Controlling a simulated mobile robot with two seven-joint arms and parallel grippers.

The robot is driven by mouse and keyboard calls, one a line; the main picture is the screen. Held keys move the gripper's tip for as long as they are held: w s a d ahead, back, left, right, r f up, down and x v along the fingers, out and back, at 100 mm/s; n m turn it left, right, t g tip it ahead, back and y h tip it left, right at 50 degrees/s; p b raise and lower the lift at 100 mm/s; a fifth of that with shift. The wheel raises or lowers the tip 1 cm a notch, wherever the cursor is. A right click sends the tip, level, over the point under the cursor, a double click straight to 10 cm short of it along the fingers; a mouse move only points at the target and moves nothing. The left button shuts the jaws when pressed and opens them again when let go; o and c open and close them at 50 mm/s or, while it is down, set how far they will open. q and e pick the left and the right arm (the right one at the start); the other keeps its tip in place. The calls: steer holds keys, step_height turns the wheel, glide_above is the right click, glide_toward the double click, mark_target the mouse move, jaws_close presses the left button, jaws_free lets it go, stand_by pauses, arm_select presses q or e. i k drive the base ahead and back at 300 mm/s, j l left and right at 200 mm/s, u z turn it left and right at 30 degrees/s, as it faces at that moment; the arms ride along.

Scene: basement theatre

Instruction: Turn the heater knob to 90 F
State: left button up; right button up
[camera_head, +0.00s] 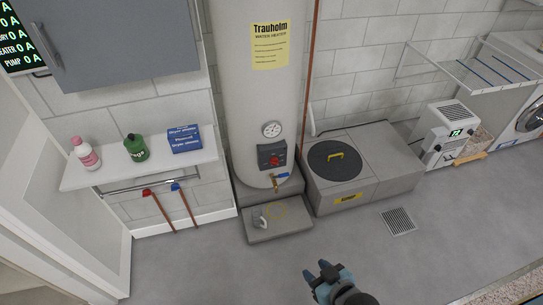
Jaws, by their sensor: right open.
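The water heater (230,95) is a tall pale cylinder with a yellow "Trauholm" label, standing against the block wall at the centre. Its red knob (275,160) sits on a dark control panel low on the tank. A round dial gauge (271,129) is just above the panel. The knob's setting is too small to read. My right gripper (320,271) is open and empty at the bottom of the view, over the floor, well apart from the heater. My left gripper is not in view.
A grey step (290,227) lies in front of the heater. A brass valve (280,178) sits below the panel. A grey box with a round black lid (334,160) stands right of the heater. A shelf (110,172) with bottles is left.

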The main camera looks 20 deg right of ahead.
mark_target(274, 161)
steer(key=i+j+z, duration=0.2)
steer(key=i+j, duration=0.9)
steer(key=i, duration=0.1)
